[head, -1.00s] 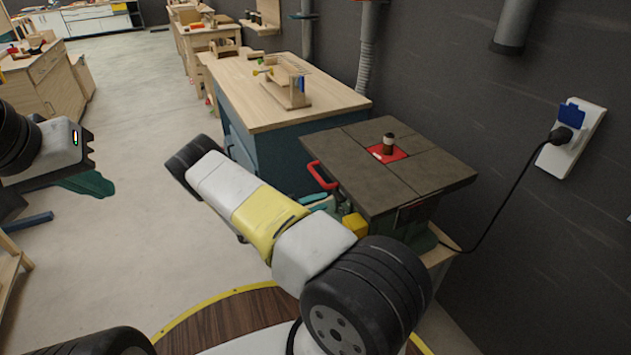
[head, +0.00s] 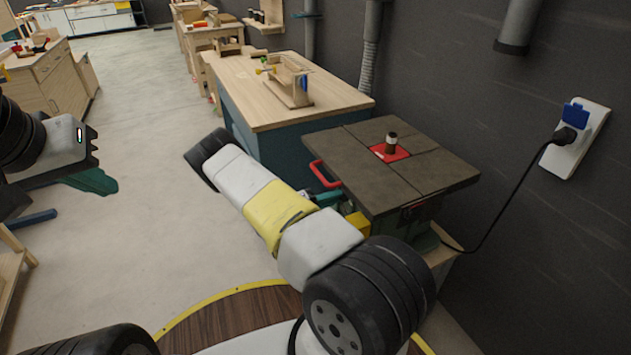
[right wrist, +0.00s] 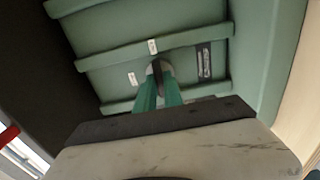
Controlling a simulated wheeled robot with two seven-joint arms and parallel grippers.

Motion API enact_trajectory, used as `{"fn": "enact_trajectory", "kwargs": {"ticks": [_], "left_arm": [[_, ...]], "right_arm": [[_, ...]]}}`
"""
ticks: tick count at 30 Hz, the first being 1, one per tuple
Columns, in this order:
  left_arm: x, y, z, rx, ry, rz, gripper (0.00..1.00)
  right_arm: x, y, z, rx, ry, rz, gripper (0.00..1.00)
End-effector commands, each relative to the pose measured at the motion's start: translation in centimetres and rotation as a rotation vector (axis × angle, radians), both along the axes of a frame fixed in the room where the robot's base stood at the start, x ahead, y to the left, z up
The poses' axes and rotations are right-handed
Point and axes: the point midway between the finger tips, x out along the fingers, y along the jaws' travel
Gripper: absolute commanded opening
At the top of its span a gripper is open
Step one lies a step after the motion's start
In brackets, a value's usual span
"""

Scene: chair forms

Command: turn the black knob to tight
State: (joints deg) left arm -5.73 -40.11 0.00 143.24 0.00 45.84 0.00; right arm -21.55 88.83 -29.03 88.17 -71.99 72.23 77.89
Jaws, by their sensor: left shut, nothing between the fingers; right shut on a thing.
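The black knob (right wrist: 161,69) shows in the right wrist view on the green cabinet (right wrist: 185,25) of the router table. It is partly hidden by the teal fingers of my right gripper (right wrist: 160,88), which are shut on it. Small white labels (right wrist: 153,46) sit beside the knob; I cannot read them. In the head view my right gripper (head: 328,198) shows only as a bit of teal under the table's left edge, and the knob is hidden there. My left gripper (head: 95,181) is shut and empty at the far left, away from the table.
The dark router table top (head: 430,170) has a red insert plate (head: 401,154) with an upright bit in it. A red handle (head: 322,174) and a yellow box (head: 357,222) are at its left side. A black cable (head: 505,205) runs to the wall socket (head: 576,140). A wooden bench stands behind.

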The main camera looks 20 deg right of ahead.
Motion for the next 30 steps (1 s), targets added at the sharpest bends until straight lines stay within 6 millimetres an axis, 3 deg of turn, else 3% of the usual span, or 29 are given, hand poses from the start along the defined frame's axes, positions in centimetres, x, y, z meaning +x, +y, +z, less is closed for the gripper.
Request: {"fn": "enact_trajectory", "kwargs": {"ticks": [14, 30], "left_arm": [[0.00, 0.00, 0.00, 0.000, 0.000, 0.000, 0.00], [0.00, 0.00, 0.00, 0.000, 0.000, 0.000, 0.00]], "right_arm": [[-0.03, 0.06, -0.01, -0.012, 0.138, -0.001, 0.00], [-0.08, 0.07, -0.04, -0.050, 0.630, -0.001, 0.00]]}}
